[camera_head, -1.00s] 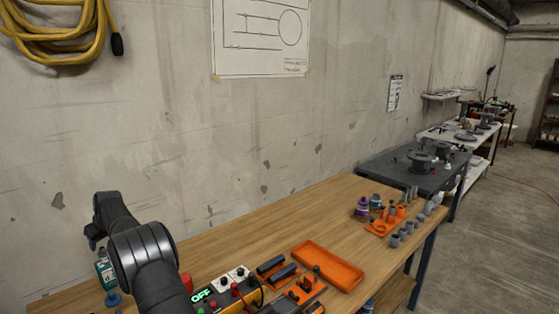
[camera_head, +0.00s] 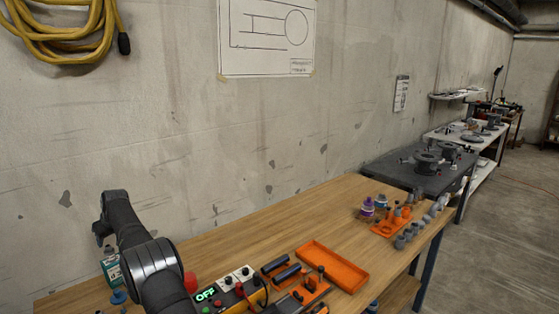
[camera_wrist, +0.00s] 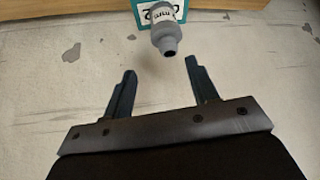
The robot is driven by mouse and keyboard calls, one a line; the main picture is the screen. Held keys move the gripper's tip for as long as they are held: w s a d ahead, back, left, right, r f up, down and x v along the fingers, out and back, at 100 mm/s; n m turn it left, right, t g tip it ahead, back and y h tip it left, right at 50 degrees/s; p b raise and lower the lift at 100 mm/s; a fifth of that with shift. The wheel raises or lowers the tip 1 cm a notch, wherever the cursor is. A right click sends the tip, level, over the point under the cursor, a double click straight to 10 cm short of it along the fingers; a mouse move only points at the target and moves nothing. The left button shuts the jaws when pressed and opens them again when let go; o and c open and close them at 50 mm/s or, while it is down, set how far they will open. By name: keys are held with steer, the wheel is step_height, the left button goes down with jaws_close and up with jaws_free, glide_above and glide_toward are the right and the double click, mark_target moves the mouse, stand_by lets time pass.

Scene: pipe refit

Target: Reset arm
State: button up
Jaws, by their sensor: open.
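My arm's end and gripper (camera_head: 103,232) show at the left of the head view, raised near the wall side of the bench; the fingers are small there. In the wrist view my gripper (camera_wrist: 162,67) has its two dark fingers spread apart with nothing between them.
The wooden bench (camera_head: 250,225) has clear room along the wall. An orange tray (camera_head: 332,268), a box with a green OFF display (camera_head: 206,294), a red button (camera_head: 191,283) and grey fittings (camera_head: 402,241) stand on it. The concrete wall is close behind.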

steer(key=w+d+r, duration=0.3)
steer(key=d+r, duration=0.3)
steer(key=d, duration=0.3)
steer(key=s+f, duration=0.5)
steer(key=s, duration=0.5)
steer(key=s+f+m, duration=0.1)
steer(key=s+f, duration=0.4)
steer(key=s, duration=0.6)
steer(key=shift+s+d+f+t, duration=0.15)
steer(key=shift+s+d+t, duration=0.05)
steer(key=shift+d+t, duration=0.1)
